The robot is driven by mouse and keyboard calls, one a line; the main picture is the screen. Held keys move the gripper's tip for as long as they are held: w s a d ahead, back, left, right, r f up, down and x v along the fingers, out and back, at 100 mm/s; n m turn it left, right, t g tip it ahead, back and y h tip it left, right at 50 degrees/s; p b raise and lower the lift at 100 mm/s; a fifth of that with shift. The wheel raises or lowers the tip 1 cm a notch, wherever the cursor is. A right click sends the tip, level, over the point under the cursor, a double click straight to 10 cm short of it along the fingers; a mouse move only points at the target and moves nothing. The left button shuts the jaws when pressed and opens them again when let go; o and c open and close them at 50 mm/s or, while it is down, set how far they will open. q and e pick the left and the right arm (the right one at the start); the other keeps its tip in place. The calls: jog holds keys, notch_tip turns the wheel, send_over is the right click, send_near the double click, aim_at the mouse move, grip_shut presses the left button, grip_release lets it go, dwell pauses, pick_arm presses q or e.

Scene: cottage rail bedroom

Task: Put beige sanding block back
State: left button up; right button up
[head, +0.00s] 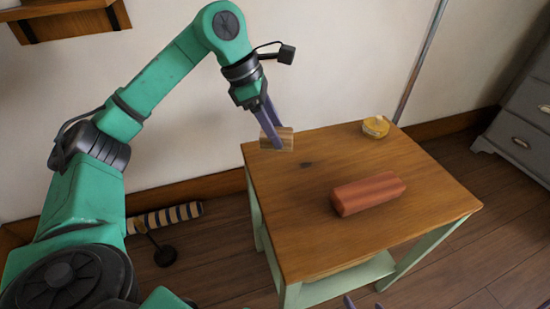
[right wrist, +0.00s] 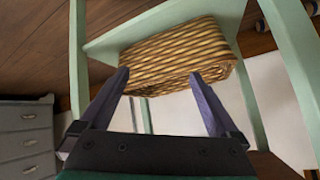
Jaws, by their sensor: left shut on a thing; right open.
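The beige sanding block (head: 284,144), a small tan block, is held in my left gripper (head: 272,137), which is shut on it with its fingers pointing down. The block shows over the back left edge of the wooden table (head: 300,210); I cannot tell whether it touches the top. My right gripper (right wrist: 158,78) is open and empty in the right wrist view, facing a woven basket (right wrist: 175,55) under the pale green table frame. Only its fingertips show at the bottom edge of the head view.
A red-brown block (head: 368,193) lies on the right half of the tabletop, and a yellow round item (head: 376,127) sits at the back. The front left tabletop is clear. A grey drawer unit (head: 520,130) stands right. A striped roll (head: 165,217) lies by the wall.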

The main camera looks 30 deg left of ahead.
pick_arm(q)
notch_tip(320, 180, down, 3)
jog(key=shift+r+b, duration=0.1)
jog(key=shift+b, duration=0.2)
notch_tip(320, 180, down, 4)
jog(key=shift+r+b, duration=0.15)
jog(key=shift+b, duration=0.6)
jog(key=o, duration=1.2)
pick_arm(e)
jog(key=a+t, duration=0.1)
jog(key=a+f+t+y, duration=0.1)
jog(key=a+t, duration=0.1)
jog(key=shift+a+f+m+y, duration=0.15)
jog(key=shift+f+m+y, duration=0.15)
jog(key=shift+f+m, duration=0.1)
jog(key=shift+r, duration=0.1)
